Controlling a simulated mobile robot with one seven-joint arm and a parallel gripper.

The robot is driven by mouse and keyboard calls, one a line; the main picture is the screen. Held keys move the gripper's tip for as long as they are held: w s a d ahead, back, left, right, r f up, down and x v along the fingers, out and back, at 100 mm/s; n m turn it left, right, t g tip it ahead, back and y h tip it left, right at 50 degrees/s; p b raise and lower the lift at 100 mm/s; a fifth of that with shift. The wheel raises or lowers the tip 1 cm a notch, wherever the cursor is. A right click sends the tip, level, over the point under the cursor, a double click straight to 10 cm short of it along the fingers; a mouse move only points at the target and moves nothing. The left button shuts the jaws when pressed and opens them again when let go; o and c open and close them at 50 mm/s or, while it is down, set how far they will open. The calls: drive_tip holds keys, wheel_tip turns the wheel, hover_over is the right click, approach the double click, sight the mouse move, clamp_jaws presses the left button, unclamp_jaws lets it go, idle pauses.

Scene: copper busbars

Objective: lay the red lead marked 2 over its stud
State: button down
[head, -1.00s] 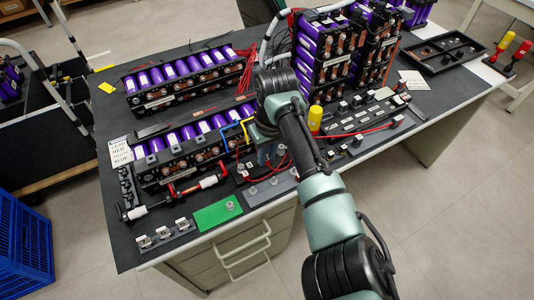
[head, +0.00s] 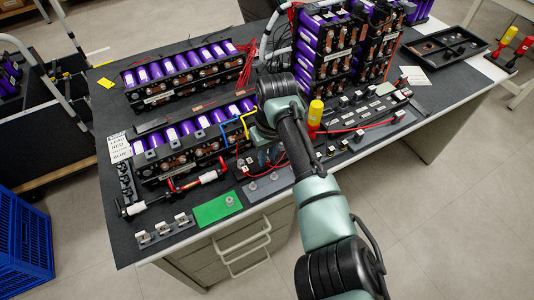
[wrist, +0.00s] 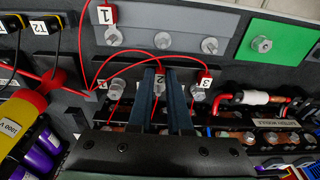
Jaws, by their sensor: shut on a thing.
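My gripper (wrist: 167,82) is shut on the red lead marked 2 (wrist: 160,79); its white tag shows between the narrow fingers. In the head view my gripper (head: 269,158) points down near the front of the bench, and the lead's end is too small to make out there. A grey strip (wrist: 185,18) bears several bolt-like studs; the middle stud (wrist: 163,40) is just beyond the fingertips and apart from them. The lead marked 1 (wrist: 106,14) lies by the stud (wrist: 113,36) at left. The lead marked 3 (wrist: 203,82) lies to the right of my gripper.
A green mat (head: 217,208) lies beside the strip. Purple-celled battery modules (head: 190,135) stand behind. A yellow and red tool (head: 315,113) stands to the right of my gripper, marked 1000 V in the wrist view (wrist: 20,115). Red wires curve close around the fingers.

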drive_tip(key=c, duration=0.8)
unclamp_jaws()
drive_tip(key=shift+o, duration=0.2)
wheel_tip(320, 180, up, 6)
drive_tip(key=p, duration=0.6)
drive_tip(key=shift+r, duration=0.1)
